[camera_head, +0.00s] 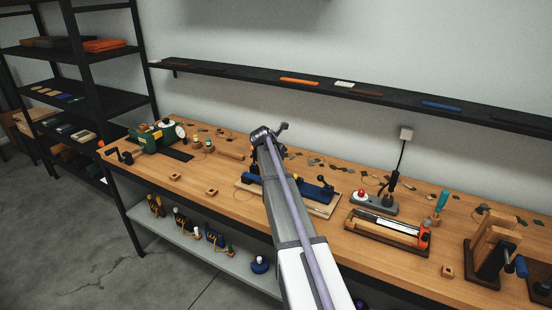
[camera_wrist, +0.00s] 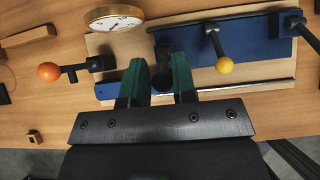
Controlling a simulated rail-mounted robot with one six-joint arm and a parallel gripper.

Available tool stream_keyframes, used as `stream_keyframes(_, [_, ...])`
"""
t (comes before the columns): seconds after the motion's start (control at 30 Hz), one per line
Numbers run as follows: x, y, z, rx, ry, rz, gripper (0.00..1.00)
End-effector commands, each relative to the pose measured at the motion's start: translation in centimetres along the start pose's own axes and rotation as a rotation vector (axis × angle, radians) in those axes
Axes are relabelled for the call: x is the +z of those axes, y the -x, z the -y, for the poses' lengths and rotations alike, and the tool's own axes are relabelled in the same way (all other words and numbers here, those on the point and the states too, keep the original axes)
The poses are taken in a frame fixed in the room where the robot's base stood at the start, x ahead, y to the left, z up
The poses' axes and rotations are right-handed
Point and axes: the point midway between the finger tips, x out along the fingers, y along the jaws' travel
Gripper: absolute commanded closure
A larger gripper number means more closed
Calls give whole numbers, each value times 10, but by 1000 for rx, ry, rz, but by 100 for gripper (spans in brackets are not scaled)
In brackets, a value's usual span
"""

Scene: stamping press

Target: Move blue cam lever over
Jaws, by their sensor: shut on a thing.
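A blue fixture (camera_head: 317,190) lies on a pale board on the workbench, partly hidden behind my arm in the head view. In the wrist view its blue body (camera_wrist: 258,57) carries a black lever with a yellow knob (camera_wrist: 224,65). My gripper (camera_wrist: 159,62) has its green fingers on either side of a dark blue piece (camera_wrist: 163,79), apparently the cam lever, and is shut on it. The fingers hide part of that piece. My fingertips cannot be made out in the head view.
A round dial gauge (camera_wrist: 115,20) stands close beyond the fingers. An orange-knobbed lever (camera_wrist: 50,72) is on the left. In the head view, a grey switch box (camera_head: 374,204) and a wooden-framed tool (camera_head: 388,231) stand to the right. A green machine (camera_head: 158,137) stands far left.

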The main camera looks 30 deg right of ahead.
Motion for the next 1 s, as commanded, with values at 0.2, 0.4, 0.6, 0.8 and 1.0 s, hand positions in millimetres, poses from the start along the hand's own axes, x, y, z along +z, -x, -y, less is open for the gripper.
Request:
stream_keyframes(0.2, [1, 0, 0, 0, 0, 1, 88])
stream_keyframes(0.4, [11, -5, -1, 0, -1, 1, 88])
stream_keyframes(0.6, [22, -11, 0, -1, 0, 1, 88])
stream_keyframes(0.8, [23, -12, 0, 0, 0, 1, 88])
stream_keyframes(1.0, [25, -13, 0, 0, 0, 1, 88])
